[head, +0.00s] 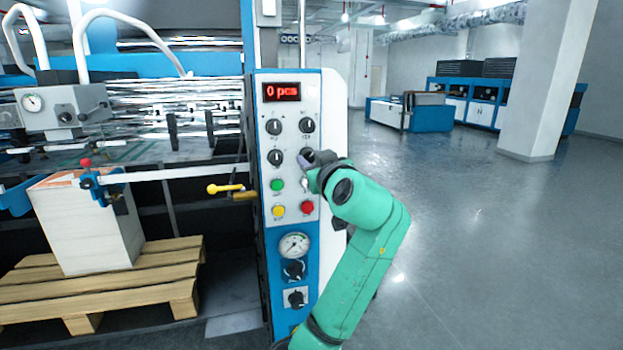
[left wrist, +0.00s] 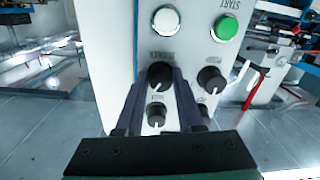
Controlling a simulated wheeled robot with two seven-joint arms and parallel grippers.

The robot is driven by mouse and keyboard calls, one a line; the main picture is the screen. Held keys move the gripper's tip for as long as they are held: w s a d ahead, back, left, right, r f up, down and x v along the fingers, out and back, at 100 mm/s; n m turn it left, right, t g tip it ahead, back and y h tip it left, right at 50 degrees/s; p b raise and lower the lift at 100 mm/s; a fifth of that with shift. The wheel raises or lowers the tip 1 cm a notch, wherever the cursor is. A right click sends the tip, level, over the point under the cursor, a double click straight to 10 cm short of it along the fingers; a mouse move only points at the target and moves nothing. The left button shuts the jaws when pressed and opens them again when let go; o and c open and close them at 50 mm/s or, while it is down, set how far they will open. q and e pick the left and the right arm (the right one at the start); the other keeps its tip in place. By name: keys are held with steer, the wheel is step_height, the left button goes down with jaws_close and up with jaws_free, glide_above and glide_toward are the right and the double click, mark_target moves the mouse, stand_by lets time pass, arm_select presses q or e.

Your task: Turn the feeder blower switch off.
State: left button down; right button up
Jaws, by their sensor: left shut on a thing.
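The control panel (head: 290,100) stands in the middle of the head view. My left gripper (head: 308,160) reaches it from the right and is at the right-hand black knob of the second row. In the left wrist view the panel is upside down, and the dark fingers of my left gripper (left wrist: 160,80) are closed around that knob, the feeder blower switch (left wrist: 160,72). Its small label is upside down and hard to read. My right gripper is not in view.
Other black knobs (head: 274,127) sit close by. A green button (head: 277,185), a yellow button (head: 279,210) and a red button (head: 307,207) lie below. A yellow-handled lever (head: 225,188) sticks out left of the panel. The floor at right is clear.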

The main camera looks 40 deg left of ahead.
arm_select(q)
steer(key=n+b, duration=0.3)
steer(key=shift+f+n, duration=0.15)
steer(key=shift+n, duration=0.15)
steer(key=shift+r+n+b, duration=0.25)
steer(key=shift+n+b, duration=1)
steer(key=shift+n, duration=0.25)
steer(key=c, duration=0.5)
jaws_free()
steer(key=shift+s+d, duration=0.1)
steer(key=shift+d, duration=0.1)
steer(key=b+v, duration=0.2)
steer(key=v, duration=0.5)
steer(key=b+v, duration=0.2)
steer(key=v, duration=0.5)
steer(key=shift+s+r, duration=0.15)
steer(key=shift+r, duration=0.05)
